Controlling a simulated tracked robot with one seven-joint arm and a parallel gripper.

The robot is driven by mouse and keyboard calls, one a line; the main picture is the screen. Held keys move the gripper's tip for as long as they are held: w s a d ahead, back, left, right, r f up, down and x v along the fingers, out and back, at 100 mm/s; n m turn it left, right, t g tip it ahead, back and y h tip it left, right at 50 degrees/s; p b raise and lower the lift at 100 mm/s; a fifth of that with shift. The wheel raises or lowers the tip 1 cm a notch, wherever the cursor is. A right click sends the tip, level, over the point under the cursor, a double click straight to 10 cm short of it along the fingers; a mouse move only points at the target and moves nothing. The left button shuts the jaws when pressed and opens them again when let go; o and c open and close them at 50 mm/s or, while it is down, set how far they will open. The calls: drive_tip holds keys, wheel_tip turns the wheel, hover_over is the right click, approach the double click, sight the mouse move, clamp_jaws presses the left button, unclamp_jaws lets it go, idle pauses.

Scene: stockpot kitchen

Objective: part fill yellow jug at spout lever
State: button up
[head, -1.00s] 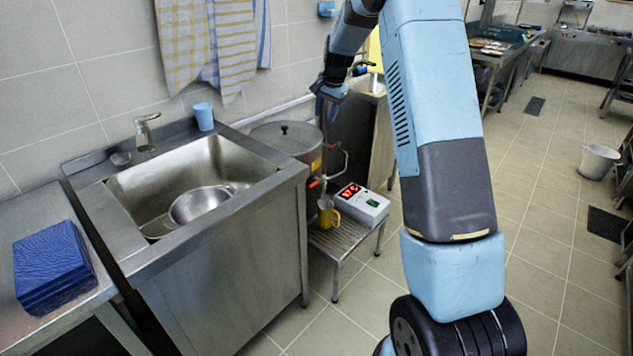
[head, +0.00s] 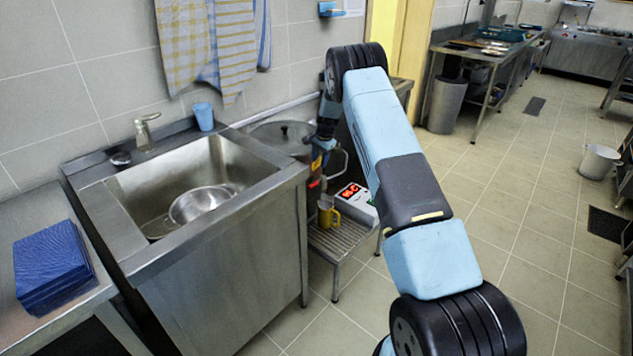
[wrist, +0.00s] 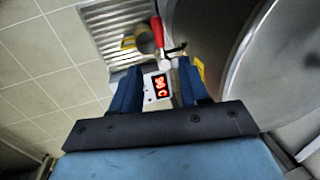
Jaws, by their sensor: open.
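The yellow jug (head: 328,214) stands upright on a low slatted metal stand beside the sink, under the spout of the large lidded steel pot (head: 283,135). In the wrist view, part of the jug (wrist: 128,43) shows left of the red lever (wrist: 157,31), which is on the spout. My gripper (head: 317,163) is in front of the pot, above the jug. In the wrist view my open gripper (wrist: 160,86) has its two blue fingers apart, with the lever beyond them and nothing held. The jug's fill level cannot be told.
A white box with a red lit display (head: 352,193) sits on the slatted stand (head: 335,240), just right of the jug. The sink unit (head: 225,260), holding a steel bowl (head: 202,204), is close on the left. Open tiled floor lies to the right.

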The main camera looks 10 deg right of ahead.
sight(315, 183)
drive_tip(key=f, duration=0.4)
drive_tip(key=w+a+f, duration=0.1)
drive_tip(key=f, duration=0.3)
drive_tip(key=w+f, duration=0.1)
drive_tip(key=f, duration=0.3)
drive_tip(key=shift+a+f, duration=0.15)
drive_tip(key=shift+a, duration=0.05)
drive_tip(key=shift+c, duration=0.4)
clamp_jaws()
drive_tip(key=shift+d, duration=0.1)
drive_tip(key=shift+a, duration=0.2)
